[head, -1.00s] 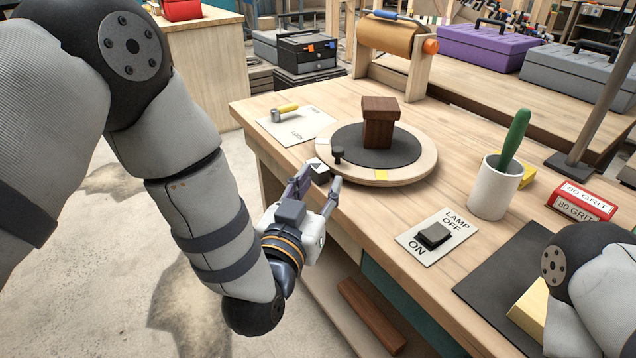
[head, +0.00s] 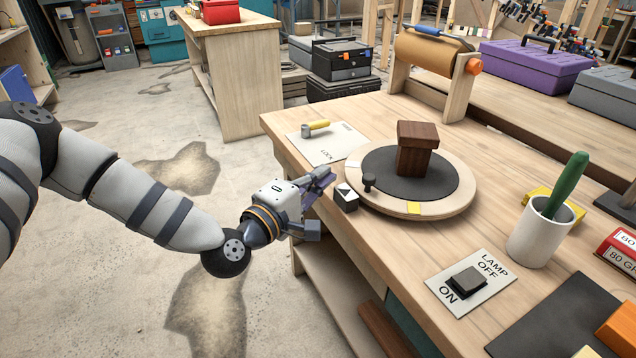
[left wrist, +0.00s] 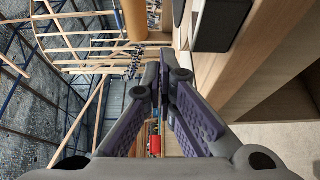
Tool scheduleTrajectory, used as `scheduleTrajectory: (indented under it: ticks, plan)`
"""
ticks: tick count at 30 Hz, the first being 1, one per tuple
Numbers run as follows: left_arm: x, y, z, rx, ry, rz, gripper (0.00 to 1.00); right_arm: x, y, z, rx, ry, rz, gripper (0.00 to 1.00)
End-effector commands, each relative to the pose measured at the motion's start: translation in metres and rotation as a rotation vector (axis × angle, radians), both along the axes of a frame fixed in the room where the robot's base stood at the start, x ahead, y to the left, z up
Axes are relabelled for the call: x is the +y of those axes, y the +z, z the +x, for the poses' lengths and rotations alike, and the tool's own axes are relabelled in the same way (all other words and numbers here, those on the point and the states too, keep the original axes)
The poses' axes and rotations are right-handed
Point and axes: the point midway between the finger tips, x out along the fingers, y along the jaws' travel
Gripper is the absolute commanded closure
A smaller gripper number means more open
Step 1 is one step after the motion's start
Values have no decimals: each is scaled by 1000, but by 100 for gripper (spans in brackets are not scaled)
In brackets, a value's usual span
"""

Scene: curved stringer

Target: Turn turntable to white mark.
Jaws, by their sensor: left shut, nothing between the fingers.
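The turntable is a round pale wood disc (head: 455,203) with a dark mat, lying on the bench. A dark wood block (head: 415,150) stands on it. A small black knob (head: 369,182) stands near its left rim. A yellow mark (head: 414,208) is on the front rim, and a whiter patch (head: 353,163) shows at the left rim. A black block with a white triangle (head: 346,198) sits beside the disc. My left gripper (head: 326,180) is shut and empty, left of that block by the bench edge; its fingers also show in the left wrist view (left wrist: 162,75). My right gripper is out of view.
A lock lever with a yellow handle (head: 315,128) lies behind left. A lamp switch (head: 468,281) and a white cup with a green handle (head: 541,232) are at front right. A paper roll stand (head: 435,65) is behind. Open floor lies left of the bench.

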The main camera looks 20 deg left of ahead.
Motion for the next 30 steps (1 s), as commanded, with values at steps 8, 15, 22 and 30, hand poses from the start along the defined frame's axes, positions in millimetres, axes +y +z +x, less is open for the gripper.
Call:
scheduleTrajectory:
  ticks: [8, 15, 22, 30]
  plan:
    - [-20, 2, 40, 0, -4, 0, 100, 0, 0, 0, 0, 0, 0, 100]
    - [-42, 2, 26, -2, 0, 1, 100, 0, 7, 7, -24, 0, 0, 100]
    - [-43, 0, 25, 0, 1, 2, 100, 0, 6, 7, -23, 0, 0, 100]
    - [-46, -1, 28, 1, 4, 2, 100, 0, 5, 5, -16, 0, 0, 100]
